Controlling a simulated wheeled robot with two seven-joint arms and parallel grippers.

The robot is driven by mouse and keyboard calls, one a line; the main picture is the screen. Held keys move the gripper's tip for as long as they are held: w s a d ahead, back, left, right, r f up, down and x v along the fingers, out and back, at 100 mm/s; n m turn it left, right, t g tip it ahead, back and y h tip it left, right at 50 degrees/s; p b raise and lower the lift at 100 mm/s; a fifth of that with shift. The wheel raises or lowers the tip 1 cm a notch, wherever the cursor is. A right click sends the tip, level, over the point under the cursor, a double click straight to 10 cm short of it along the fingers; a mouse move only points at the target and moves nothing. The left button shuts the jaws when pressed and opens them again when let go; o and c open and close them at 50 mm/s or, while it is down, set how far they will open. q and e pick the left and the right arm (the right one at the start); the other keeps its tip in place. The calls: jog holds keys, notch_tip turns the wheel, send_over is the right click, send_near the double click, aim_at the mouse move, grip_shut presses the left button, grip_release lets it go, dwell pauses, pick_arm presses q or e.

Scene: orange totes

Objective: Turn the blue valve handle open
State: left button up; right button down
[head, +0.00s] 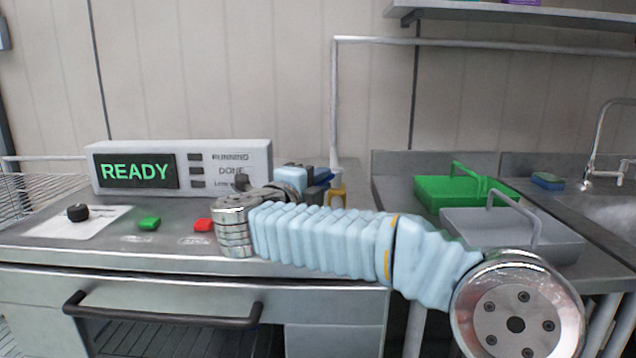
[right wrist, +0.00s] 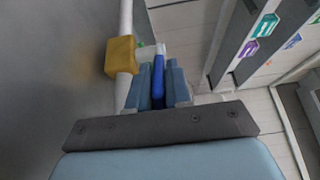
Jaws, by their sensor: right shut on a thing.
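The blue valve handle (right wrist: 158,82) sits between the two blue-grey fingers of my right gripper (right wrist: 161,86) in the right wrist view. The gripper is shut on it. In this view the handle runs roughly alongside the white pipe. The yellow valve body (right wrist: 121,57) is on that pipe, left of the fingers. In the head view, my right gripper (head: 319,184) is at the pipe's lower end, with a bit of the blue handle (head: 327,179) and the yellow valve body (head: 337,197) beside it. My arm and gripper hide part of the valve. My left gripper is not in view.
A console reading READY (head: 225,170) stands left of the valve. A green button (head: 149,224) and a red button (head: 203,225) are on the counter. Green (head: 440,190) and grey (head: 480,228) trays stand to the right near the sink (head: 600,207). A shelf (head: 540,14) is above.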

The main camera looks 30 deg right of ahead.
aim_at(337, 174)
jog(key=shift+s+d+f+n+t+y+b, duration=0.25)
jog(key=shift+s+n+t+y+b, duration=0.35)
jog(key=shift+t+b, duration=0.35)
jog(key=shift+s+d+n+t+y+b, duration=0.2)
jog(key=shift+d+n+t+y+b, duration=0.1)
jog(key=shift+n+t+y+b, duration=0.25)
jog(key=shift+s+d+r+n+t+y, duration=0.1)
jog(key=shift+s+d+n+t+y, duration=0.05)
jog(key=shift+n+t+y, duration=0.3)
jog(key=shift+s+d+r+n+t+y, duration=0.1)
jog(key=shift+d+n+t+y, duration=0.05)
jog(key=shift+n+t+y, duration=0.3)
jog(key=shift+s+d+n+t+y, duration=0.2)
jog(key=shift+n+t+y, duration=0.25)
jog(key=shift+y, duration=0.15)
jog(key=shift+s+d+n+t+y, duration=0.1)
jog(key=shift+d+n+t+y, duration=0.1)
jog(key=shift+n+t+y, duration=0.3)
jog(key=c, duration=1.1)
grip_release()
jog(key=shift+c, duration=0.2)
jog(key=v, duration=1.3)
jog(key=shift+s+a+b, duration=0.2)
jog(key=shift+s+b, duration=0.15)
jog(key=shift+b, duration=0.05)
